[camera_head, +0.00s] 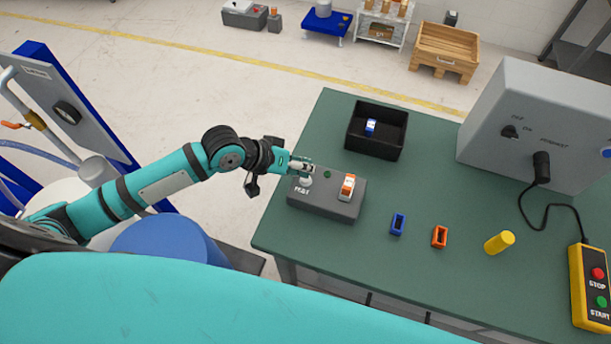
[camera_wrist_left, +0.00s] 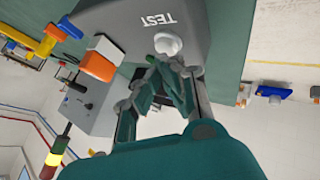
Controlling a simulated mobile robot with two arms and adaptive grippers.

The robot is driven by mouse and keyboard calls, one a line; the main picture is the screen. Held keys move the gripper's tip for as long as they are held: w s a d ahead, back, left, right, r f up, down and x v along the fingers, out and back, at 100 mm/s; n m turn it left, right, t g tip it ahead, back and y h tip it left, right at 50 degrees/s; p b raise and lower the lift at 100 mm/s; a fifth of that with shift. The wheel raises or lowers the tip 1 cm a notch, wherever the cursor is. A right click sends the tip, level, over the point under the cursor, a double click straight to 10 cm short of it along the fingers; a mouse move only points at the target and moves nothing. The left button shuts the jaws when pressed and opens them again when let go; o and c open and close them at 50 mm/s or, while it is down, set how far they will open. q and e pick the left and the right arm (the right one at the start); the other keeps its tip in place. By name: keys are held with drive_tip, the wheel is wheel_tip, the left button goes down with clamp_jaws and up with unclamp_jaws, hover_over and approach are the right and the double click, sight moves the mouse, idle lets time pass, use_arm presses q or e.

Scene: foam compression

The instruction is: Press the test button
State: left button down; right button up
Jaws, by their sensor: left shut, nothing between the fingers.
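The grey test box (camera_head: 326,205) stands on the green table, near its left edge, with TEST lettering on it. Its white round test button (camera_head: 305,181) sits beside the lettering; it also shows in the left wrist view (camera_wrist_left: 168,43). My left gripper (camera_head: 303,168) is shut and empty, with its fingertips at the button. In the left wrist view the fingertips (camera_wrist_left: 166,68) are very close to the button; I cannot tell if they touch it. An orange and white block (camera_head: 347,187) sits on the right part of the box, near a small green light (camera_head: 327,174). My right gripper is not in view.
A black bin (camera_head: 362,148) holding a blue and white block (camera_head: 371,126) stands behind the box. A blue frame (camera_head: 398,223), an orange frame (camera_head: 439,237) and a yellow cylinder (camera_head: 499,242) are to the right. A grey cabinet (camera_head: 510,90) and yellow pendant (camera_head: 580,270) take the table's right side.

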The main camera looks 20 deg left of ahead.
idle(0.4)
use_arm(q)
drive_tip(key=shift+f, duration=0.5)
drive_tip(key=shift+r+p, duration=0.5)
drive_tip(key=shift+p, duration=0.4)
wheel_tip(320, 180, up, 6)
drive_tip(key=p, duration=0.6)
